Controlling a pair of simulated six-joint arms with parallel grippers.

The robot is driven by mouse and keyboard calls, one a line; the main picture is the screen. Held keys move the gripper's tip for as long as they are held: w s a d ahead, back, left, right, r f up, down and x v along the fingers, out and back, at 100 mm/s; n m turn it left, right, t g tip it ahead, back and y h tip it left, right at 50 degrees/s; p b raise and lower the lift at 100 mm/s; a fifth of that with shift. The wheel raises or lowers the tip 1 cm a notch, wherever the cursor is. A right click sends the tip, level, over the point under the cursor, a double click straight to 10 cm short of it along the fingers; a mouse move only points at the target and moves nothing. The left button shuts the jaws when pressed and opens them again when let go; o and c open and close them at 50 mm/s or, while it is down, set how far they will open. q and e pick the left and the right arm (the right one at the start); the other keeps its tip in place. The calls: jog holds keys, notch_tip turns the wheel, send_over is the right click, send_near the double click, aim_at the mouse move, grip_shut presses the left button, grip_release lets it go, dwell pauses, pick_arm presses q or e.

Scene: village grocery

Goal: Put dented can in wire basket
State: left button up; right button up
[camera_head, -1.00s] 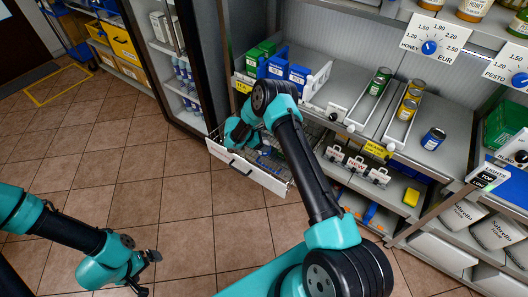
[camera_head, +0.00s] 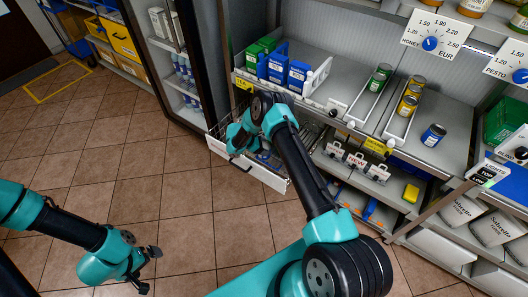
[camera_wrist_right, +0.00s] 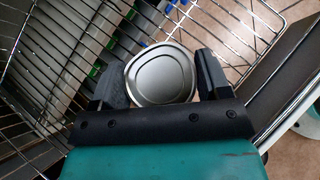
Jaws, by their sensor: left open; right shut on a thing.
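The wire basket (camera_head: 262,176) is a pulled-out wire drawer with a white front, low at the left end of the shelving. Its wires show on both sides in the right wrist view (camera_wrist_right: 238,22). My right gripper (camera_wrist_right: 158,72) is shut on a can (camera_wrist_right: 160,77), whose round silver end faces the wrist camera. The can's side and any dent are hidden. In the head view my right wrist is over the basket and the can cannot be made out. My left gripper (camera_head: 150,270) is open and empty, above the floor at lower left.
Green cans (camera_head: 380,77) and yellow cans (camera_head: 409,100) stand in shelf lanes, and a blue can (camera_head: 433,135) stands alone to their right. Blue boxes (camera_head: 287,70) are on the shelf above the basket. The tiled floor at left is clear.

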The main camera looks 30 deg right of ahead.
jog(key=shift+f, duration=0.1)
jog(key=shift+f, duration=1.75)
jog(key=shift+f, duration=0.15)
jog(key=o, duration=1.1)
jog(key=shift+c, duration=0.2)
jog(key=shift+r, duration=0.2)
jog(key=v, duration=1.2)
